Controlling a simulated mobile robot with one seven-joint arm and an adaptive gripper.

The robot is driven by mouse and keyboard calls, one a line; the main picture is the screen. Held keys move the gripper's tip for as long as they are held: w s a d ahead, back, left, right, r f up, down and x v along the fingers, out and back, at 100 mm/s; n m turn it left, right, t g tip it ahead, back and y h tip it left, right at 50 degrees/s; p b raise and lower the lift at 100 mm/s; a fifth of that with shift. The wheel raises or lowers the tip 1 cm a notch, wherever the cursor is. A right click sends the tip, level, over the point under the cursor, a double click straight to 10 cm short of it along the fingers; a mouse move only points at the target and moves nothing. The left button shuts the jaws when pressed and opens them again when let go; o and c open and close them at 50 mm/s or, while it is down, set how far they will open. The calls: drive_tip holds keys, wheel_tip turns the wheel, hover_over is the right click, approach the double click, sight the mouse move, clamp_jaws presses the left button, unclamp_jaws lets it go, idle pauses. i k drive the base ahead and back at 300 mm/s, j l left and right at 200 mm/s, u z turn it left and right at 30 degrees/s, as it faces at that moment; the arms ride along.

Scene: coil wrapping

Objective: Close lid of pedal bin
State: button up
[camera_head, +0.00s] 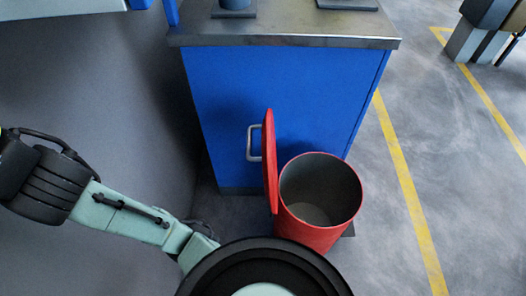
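A red pedal bin (318,228) stands on the floor in front of a blue cabinet. Its mouth is open to view, and the grey inside looks empty. Its red lid (270,160) stands about upright on the left side of the mouth, seen nearly edge-on. The foot of the bin is partly hidden, and I cannot make out the pedal clearly. My green and black arm reaches to the left edge of the picture, away from the bin and lid. My gripper is not in view.
The blue cabinet (285,95) with a grey handle (254,143) stands close behind the bin and lid. A grey wall or panel (95,90) is on the left. Open floor with a yellow line (405,185) lies to the right.

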sight(268, 159)
drive_tip(key=k+l, duration=0.4)
drive_tip(key=l, duration=0.15)
drive_tip(key=k+l, duration=0.35)
drive_tip(key=l, duration=0.15)
drive_tip(key=i+j, duration=0.25)
drive_tip(key=i, duration=0.2)
drive_tip(key=j+u, duration=0.05)
